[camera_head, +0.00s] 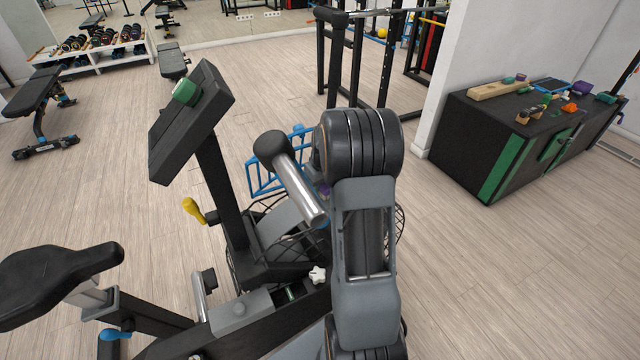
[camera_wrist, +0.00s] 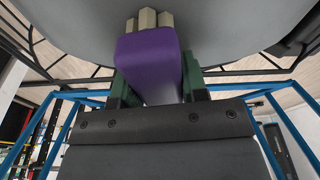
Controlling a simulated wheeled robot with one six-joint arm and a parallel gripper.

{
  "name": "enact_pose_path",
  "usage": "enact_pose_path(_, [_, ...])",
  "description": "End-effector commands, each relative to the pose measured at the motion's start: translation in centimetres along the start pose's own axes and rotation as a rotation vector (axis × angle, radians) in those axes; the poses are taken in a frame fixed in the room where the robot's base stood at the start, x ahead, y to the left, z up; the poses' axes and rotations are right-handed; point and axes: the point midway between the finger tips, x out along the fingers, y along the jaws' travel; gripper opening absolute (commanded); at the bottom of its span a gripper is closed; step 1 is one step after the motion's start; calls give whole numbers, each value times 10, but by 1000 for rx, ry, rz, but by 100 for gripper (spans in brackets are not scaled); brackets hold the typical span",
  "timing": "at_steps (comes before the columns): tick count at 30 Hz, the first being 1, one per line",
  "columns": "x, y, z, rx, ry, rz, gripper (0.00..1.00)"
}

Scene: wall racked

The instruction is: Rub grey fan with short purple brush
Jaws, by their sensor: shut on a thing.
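The short purple brush (camera_wrist: 150,60) is held in my gripper (camera_wrist: 156,80), between its dark green fingers in the wrist view. Its pale bristle tufts point up toward a smooth grey surface (camera_wrist: 235,30), which looks like part of the grey fan. The bristles overlap this surface in the picture; I cannot tell whether they touch. In the head view, the grey fan (camera_head: 292,222) with its wire cage is at the front of the exercise bike, largely behind my arm.
The bike's dark console (camera_head: 190,125) and black saddle (camera_head: 60,280) are left of my arm. A blue frame (camera_head: 262,176) is close behind the fan. A black cabinet (camera_head: 475,150) with small items stands right. Open wooden floor lies between bike and cabinet.

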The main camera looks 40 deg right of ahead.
Motion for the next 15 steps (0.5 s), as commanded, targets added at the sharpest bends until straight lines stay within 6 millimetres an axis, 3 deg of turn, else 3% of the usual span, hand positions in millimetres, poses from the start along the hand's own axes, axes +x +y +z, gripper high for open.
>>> enact_pose_path(15, [-4,-3,22,1,0,0,15])
